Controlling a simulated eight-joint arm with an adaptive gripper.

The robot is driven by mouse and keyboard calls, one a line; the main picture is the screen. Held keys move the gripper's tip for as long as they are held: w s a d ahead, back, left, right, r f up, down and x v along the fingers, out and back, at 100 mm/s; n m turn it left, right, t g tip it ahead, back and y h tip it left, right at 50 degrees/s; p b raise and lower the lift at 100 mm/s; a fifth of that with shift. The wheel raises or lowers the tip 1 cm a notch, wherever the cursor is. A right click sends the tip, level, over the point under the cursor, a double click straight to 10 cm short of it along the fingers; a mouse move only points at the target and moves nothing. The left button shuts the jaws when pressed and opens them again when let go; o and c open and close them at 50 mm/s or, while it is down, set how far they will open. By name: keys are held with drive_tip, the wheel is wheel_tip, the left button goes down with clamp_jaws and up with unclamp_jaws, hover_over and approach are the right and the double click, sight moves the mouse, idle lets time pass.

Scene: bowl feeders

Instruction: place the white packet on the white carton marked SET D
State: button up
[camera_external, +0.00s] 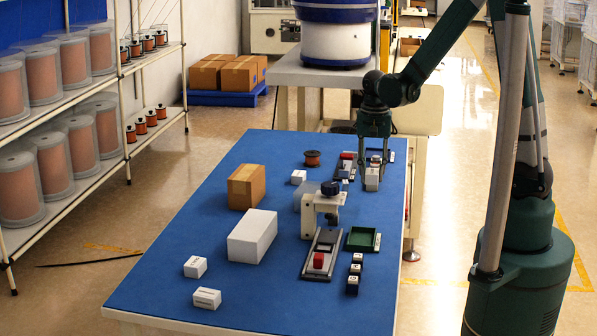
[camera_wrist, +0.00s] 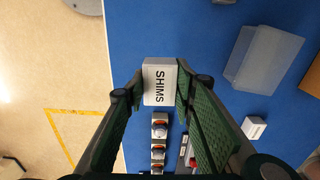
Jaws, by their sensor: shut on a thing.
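My gripper (camera_external: 373,166) is at the far right part of the blue table, pointing down, and is shut on a white packet (camera_external: 372,181). In the wrist view the packet (camera_wrist: 160,82) reads SHIMS and sits between my two green fingers (camera_wrist: 160,88). I cannot tell whether it touches the table. Two small white cartons stand at the near left, one farther back (camera_external: 195,267) and one nearer (camera_external: 207,299). Another small white carton (camera_external: 298,177) stands farther back. Their print is too small to read, so I cannot tell which is marked SET D.
A large white box (camera_external: 252,237) and a brown box (camera_external: 246,187) stand left of centre. A white clamp fixture (camera_external: 318,215), a green tray (camera_external: 363,239) and several small dark blocks (camera_external: 353,276) are right of centre. A copper spool (camera_external: 312,158) is behind. The near middle table is clear.

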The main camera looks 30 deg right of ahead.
drive_tip(key=w+a+r+p, duration=0.2)
drive_tip(key=a, duration=0.8)
drive_tip(key=w+a+r+p, duration=0.1)
drive_tip(key=w+a+r, duration=0.1)
drive_tip(key=a, duration=0.8)
wheel_tip(320, 180, up, 4)
drive_tip(key=p, duration=0.4)
hover_over(253, 224)
drive_tip(key=shift+a+f, duration=0.1)
drive_tip(key=shift+f, duration=0.1)
drive_tip(key=shift+f, duration=3.05)
drive_tip(key=shift+f, duration=0.1)
drive_tip(key=shift+f+b, duration=0.35)
drive_tip(key=shift+f, duration=1.4)
drive_tip(key=shift+f, duration=0.25)
drive_tip(key=o, duration=0.9)
drive_tip(key=shift+r, duration=0.1)
